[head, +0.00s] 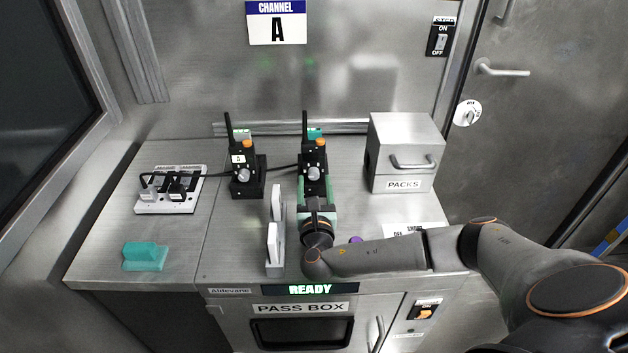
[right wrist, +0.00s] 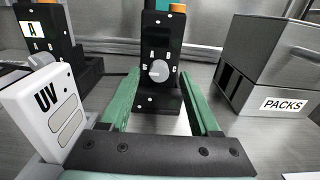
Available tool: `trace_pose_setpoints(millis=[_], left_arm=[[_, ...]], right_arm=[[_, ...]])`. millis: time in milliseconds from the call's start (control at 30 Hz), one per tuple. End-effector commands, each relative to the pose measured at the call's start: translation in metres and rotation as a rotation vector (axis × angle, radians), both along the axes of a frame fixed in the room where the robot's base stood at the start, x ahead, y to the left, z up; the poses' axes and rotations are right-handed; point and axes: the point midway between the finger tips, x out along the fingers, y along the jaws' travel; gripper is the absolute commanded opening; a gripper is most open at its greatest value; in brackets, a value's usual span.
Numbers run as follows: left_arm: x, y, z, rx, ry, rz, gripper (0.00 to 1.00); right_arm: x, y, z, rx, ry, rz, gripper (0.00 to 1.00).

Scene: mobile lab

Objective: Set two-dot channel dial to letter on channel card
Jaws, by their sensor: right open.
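The channel card (head: 277,24) on the back wall reads A. Two black radios with orange knobs stand upright on the counter, a left radio (head: 244,172) and a right radio (head: 313,166). Each has a round grey dial on its front. I cannot tell which radio bears two dots. My right gripper (head: 315,186) is open, its green fingers pointing at the right radio, seemingly not closed on the dial. My left gripper is not in view.
White upright UV units (head: 275,248) stand left of my right gripper. A metal PACKS box (head: 404,152) stands to the right. A power strip (head: 168,202) and a teal block (head: 145,256) lie on the left counter.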

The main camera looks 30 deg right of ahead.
Motion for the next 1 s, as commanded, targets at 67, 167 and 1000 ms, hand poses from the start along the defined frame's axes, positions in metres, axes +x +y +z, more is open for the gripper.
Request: trace_pose_setpoints(millis=[67,167,1000], left_arm=[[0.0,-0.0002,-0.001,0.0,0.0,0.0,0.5],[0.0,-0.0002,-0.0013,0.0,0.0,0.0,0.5],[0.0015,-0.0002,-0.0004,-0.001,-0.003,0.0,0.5]], right_arm=[[0.008,-0.0046,0.0,-0.002,-0.001,-0.001,0.63],[0.0132,-0.0075,-0.0005,0.001,0.0,0.001,0.63],[0.0149,-0.0087,-0.0005,0.002,0.001,0.001,0.04]])
